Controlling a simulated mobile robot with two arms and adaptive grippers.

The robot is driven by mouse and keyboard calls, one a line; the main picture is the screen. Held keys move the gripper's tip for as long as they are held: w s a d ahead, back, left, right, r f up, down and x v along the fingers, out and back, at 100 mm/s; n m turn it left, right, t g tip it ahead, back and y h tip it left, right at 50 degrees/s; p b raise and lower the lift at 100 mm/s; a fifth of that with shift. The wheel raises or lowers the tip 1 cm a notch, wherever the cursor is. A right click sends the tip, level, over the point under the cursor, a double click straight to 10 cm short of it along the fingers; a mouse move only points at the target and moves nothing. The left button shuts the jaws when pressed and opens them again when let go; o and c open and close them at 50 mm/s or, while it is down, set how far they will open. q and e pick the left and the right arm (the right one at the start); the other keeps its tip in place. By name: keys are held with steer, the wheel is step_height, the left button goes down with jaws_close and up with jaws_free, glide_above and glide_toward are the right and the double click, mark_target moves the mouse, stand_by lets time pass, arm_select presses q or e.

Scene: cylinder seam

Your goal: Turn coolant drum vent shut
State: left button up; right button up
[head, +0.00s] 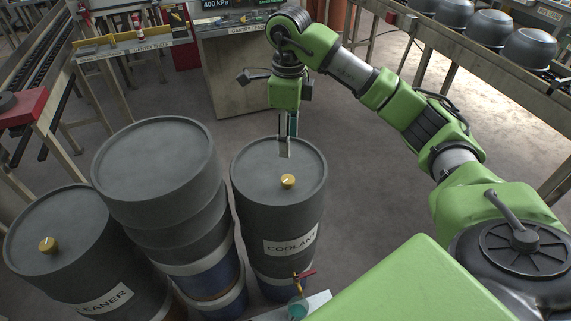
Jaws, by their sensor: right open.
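The coolant drum (262,202) is a dark grey drum with a white COOLANT label (291,241), standing in the middle of the head view. Its vent, a small round yellow knob (288,181) with a pale mark, sits on the lid towards the near right. My right gripper (286,153) points down over the far part of the lid, behind the knob in the picture. It is open and empty, and appears apart from the knob. Whether the fingertips touch the lid cannot be told. My left gripper is not in view.
A cleaner drum (75,262) with a similar yellow knob (47,245) stands at the left. Taller stacked drums (155,170) stand between the two. A red-handled tap (304,275) is low on the coolant drum, above a teal-filled container (298,310). Floor right of the drum is clear.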

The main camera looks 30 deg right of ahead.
mark_target(288, 179)
step_height(288, 179, down, 13)
steer(key=shift+s+a+f+p, duration=0.1)
steer(key=shift+a+p, duration=0.05)
steer(key=shift+p, duration=1)
steer(key=c, duration=1.1)
